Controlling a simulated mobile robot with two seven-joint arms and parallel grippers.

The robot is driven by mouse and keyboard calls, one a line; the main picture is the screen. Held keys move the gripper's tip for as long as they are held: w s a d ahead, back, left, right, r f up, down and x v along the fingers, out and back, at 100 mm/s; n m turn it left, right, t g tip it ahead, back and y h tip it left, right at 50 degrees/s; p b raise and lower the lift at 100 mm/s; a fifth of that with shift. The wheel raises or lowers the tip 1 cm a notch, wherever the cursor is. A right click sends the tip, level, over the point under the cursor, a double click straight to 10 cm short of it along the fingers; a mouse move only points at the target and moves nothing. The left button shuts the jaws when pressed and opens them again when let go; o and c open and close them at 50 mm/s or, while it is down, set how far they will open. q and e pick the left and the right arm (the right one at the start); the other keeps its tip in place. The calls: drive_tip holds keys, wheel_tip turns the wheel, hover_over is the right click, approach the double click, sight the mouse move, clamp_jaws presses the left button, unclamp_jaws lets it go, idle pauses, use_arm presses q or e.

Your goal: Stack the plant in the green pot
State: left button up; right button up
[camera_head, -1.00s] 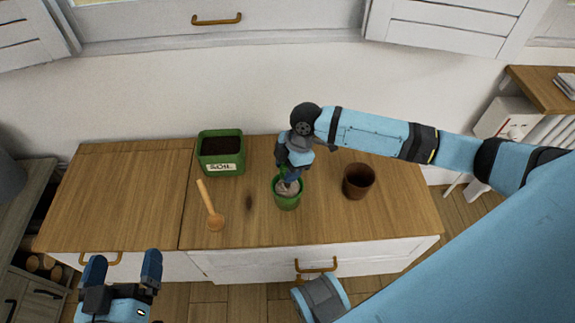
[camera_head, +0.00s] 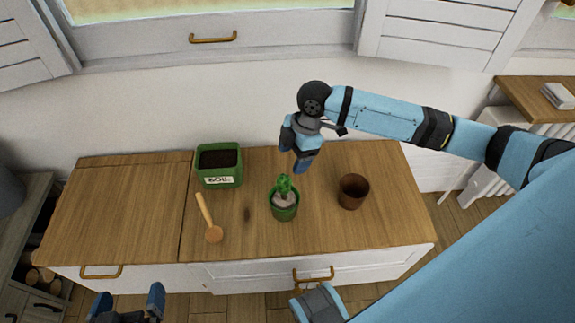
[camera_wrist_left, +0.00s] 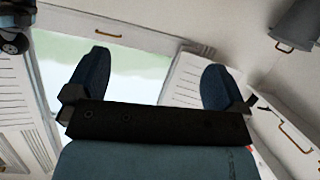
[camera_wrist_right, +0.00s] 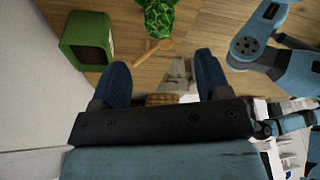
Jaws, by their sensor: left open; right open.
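The green plant (camera_head: 285,184) stands upright in the green pot (camera_head: 285,212) on the wooden counter, with a pale root ball or soil showing inside the rim. The plant's leaves also show at the top of the right wrist view (camera_wrist_right: 160,16). My right gripper (camera_head: 296,168) is open and empty, above and behind the plant, apart from it. Its two blue fingers show in the right wrist view (camera_wrist_right: 163,75) with nothing between them. My left gripper (camera_head: 130,298) is open and empty in front of the counter at the lower left; its fingers show in the left wrist view (camera_wrist_left: 155,75).
A brown pot (camera_head: 353,192), empty as far as I see, stands right of the green pot. A green soil box (camera_head: 219,166) stands at the back left, and a wooden scoop (camera_head: 208,218) lies in front of it. The counter's left part (camera_head: 115,208) is clear. A wall stands behind.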

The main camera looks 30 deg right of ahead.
drive_tip(key=s+a+f+m+t+y, duration=0.1)
drive_tip(key=s+a+m+t+y, duration=0.15)
drive_tip(key=a, duration=0.35)
drive_tip(key=s+a+f+m+t+y, duration=0.2)
drive_tip(key=s+a, duration=0.2)
drive_tip(key=a, duration=0.3)
use_arm(q)
drive_tip(key=shift+s+a+f+g+y, duration=0.3)
drive_tip(key=shift+a+f+g, duration=0.1)
drive_tip(key=shift+f, duration=0.25)
use_arm(e)
drive_tip(key=s+d+r+m+t+h, duration=0.2)
drive_tip(key=s+m+t+h, duration=0.1)
drive_tip(key=s+m+t, duration=0.5)
drive_tip(key=shift+s+d+r+m, duration=0.2)
drive_tip(key=shift+s+r+m, duration=0.1)
drive_tip(key=shift+m, duration=0.75)
use_arm(q)
drive_tip(key=shift+r, duration=0.1)
